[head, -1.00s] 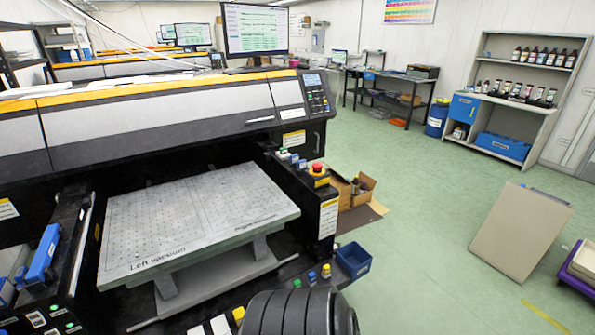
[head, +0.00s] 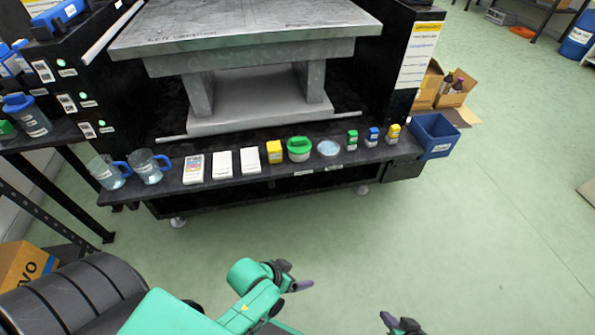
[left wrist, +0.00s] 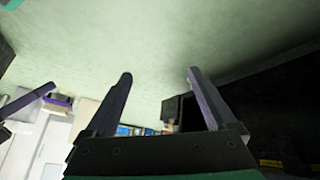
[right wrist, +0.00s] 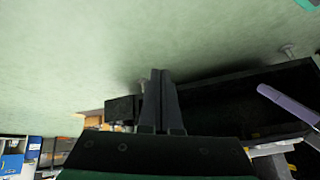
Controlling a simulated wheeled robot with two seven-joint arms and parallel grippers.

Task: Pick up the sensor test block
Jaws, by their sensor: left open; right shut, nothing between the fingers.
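No label reading sensor test block is legible. A yellow block (head: 274,152) stands in the row on the black shelf in the head view, between a white card-like box and a green-lidded tub; I cannot tell if it is the test block. My left gripper (head: 294,277) is open and empty, below and apart from the shelf row; its spread fingers show in the left wrist view (left wrist: 160,74). My right gripper (head: 398,320) is at the bottom edge of the head view. Its fingers are shut together and empty in the right wrist view (right wrist: 160,73).
The black shelf (head: 235,183) also bears two mugs (head: 151,167), several white flat boxes (head: 222,163), the green-lidded tub (head: 299,149), a clear dish (head: 329,148) and small bottles (head: 373,137). A blue bin (head: 436,134) is at its right. Green floor (head: 480,230) is clear on the right.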

